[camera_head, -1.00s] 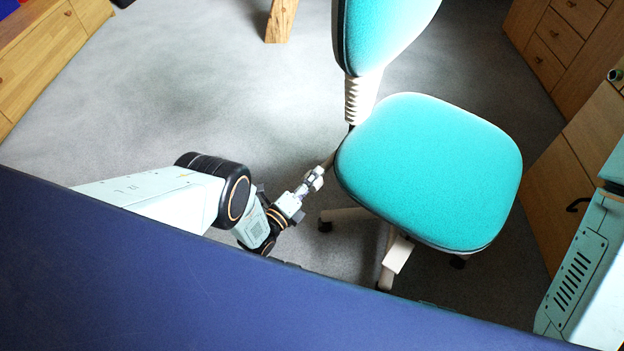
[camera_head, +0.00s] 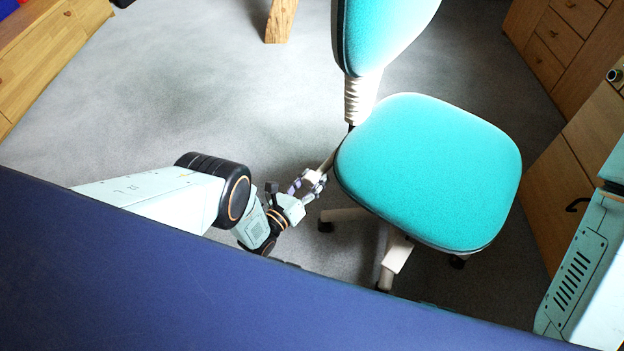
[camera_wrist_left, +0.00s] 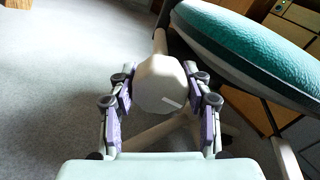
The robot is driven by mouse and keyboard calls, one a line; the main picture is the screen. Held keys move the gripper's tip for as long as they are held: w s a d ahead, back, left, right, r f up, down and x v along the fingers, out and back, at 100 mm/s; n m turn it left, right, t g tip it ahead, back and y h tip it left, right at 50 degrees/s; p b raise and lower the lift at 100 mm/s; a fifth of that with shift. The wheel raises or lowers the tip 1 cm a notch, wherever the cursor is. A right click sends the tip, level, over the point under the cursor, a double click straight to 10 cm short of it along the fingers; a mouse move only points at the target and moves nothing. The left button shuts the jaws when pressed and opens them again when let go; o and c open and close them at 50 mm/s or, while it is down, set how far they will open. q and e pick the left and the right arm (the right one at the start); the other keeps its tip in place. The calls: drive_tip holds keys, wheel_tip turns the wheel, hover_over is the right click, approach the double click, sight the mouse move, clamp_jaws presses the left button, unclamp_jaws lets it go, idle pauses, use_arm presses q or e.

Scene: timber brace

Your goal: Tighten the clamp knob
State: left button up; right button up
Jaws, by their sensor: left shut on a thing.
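The clamp knob (camera_wrist_left: 160,86) is a pale, rounded, many-sided knob with a small white mark, on the end of a rod beside the swivel chair (camera_head: 430,165). It also shows small in the head view (camera_head: 310,177), left of the teal seat and partly hidden by the fingers. My left gripper (camera_head: 308,184) reaches in from the left, low beside the seat. In the left wrist view, its purple-padded fingers (camera_wrist_left: 162,102) stand on both sides of the knob, shut on it. My right gripper is not in view.
The chair's pale legs and casters (camera_head: 395,262) stand close to the gripper on the grey carpet (camera_head: 240,110). Wooden drawers (camera_head: 565,45) stand at the right and a wooden cabinet (camera_head: 45,50) at the upper left. A timber post (camera_head: 281,20) stands at the back. The carpet left of the chair is clear.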

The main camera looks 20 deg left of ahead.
use_arm(q)
drive_tip(key=shift+m, duration=0.8)
drive_tip(key=o, duration=1.2)
drive_tip(key=shift+c, duration=0.2)
drive_tip(key=v, duration=1.2)
